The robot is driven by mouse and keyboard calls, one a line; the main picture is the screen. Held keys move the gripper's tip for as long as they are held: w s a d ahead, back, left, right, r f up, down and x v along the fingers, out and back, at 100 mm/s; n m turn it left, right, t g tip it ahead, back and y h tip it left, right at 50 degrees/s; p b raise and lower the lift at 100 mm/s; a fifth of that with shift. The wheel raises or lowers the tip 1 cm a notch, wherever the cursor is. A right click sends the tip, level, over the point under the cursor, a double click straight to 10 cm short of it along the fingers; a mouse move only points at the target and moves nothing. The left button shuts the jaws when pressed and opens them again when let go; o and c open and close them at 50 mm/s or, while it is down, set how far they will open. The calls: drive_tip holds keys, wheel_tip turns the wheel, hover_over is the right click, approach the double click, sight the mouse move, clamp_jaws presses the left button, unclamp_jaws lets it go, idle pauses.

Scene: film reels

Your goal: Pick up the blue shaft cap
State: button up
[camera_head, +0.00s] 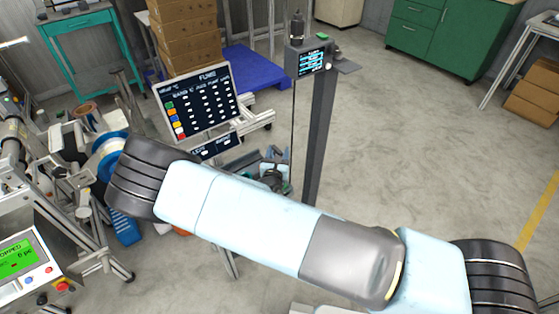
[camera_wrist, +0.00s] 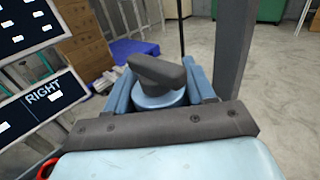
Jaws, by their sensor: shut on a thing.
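The blue shaft cap (camera_wrist: 160,98) is in the wrist view, a round light-blue base with a dark grey bar-shaped knob on top. It sits between the two blue fingers of my gripper (camera_wrist: 162,88), which are shut on it. The cap's underside is hidden. In the head view my gripper (camera_head: 275,172) shows small and partly covered behind my light-blue arm, between the sign board and the dark post. The cap is hard to make out there.
A dark post (camera_head: 322,135) with a small screen stands close to the right of my gripper. A sign board (camera_head: 197,100) stands close on the left. A machine with a blue-rimmed reel (camera_head: 107,148) is further left. Open concrete floor (camera_head: 430,150) lies to the right.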

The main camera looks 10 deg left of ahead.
drive_tip(key=c, duration=0.4)
drive_tip(key=shift+c, duration=0.5)
drive_tip(key=shift+r, duration=0.15)
